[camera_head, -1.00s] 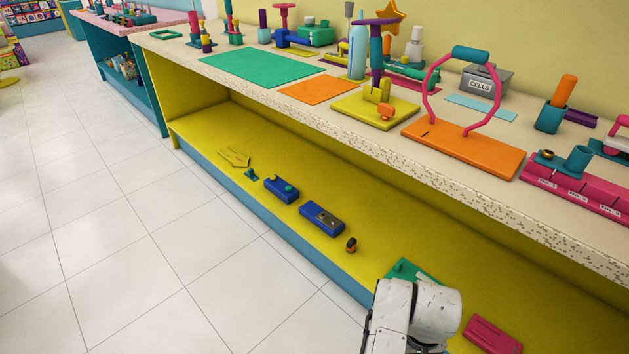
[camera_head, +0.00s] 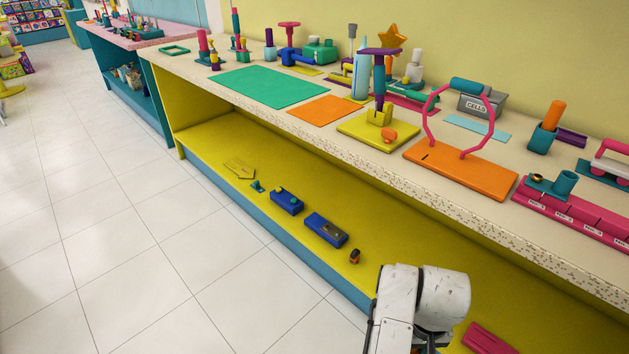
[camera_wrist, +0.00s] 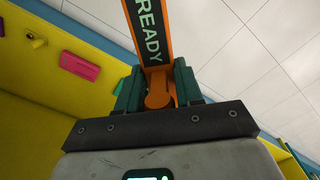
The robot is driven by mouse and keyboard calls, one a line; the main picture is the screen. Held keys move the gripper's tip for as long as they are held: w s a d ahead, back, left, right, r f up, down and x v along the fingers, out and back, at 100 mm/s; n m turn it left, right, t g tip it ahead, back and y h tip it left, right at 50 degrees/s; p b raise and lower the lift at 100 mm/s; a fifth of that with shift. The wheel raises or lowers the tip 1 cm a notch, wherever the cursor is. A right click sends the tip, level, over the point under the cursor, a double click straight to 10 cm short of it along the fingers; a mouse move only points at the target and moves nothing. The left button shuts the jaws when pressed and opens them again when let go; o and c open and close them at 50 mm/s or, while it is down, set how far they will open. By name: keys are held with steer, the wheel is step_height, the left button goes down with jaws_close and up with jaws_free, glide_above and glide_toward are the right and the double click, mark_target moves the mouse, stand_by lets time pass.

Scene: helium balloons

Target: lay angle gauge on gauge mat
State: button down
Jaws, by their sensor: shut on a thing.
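My gripper (camera_wrist: 158,92) shows in the wrist view with its teal fingers closed on an orange piece (camera_wrist: 157,88). This piece has a rounded orange end and a long dark face lettered READY; I cannot tell for sure that it is the angle gauge. In the head view my white wrist is low at the right, in front of the shelf, and hides the fingers and the held piece. On the counter lie a green mat (camera_head: 268,87), an orange mat (camera_head: 325,109) and a light blue mat (camera_head: 477,127). No label shows which is the gauge mat.
The yellow lower shelf (camera_head: 210,140) holds blue boxes (camera_head: 326,229) and a pink block (camera_head: 488,338). On the counter, a yellow stand (camera_head: 378,132) and an orange base with a pink loop (camera_head: 460,168) stand right of the orange mat. The tiled floor at left is clear.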

steer(key=r+p, duration=0.2)
steer(key=r, duration=0.2)
steer(key=r+p, duration=0.3)
steer(key=r, duration=0.2)
steer(key=r+p, duration=0.2)
steer(key=r, duration=0.3)
steer(key=shift+w+r, duration=0.15)
steer(key=shift+w, duration=0.25)
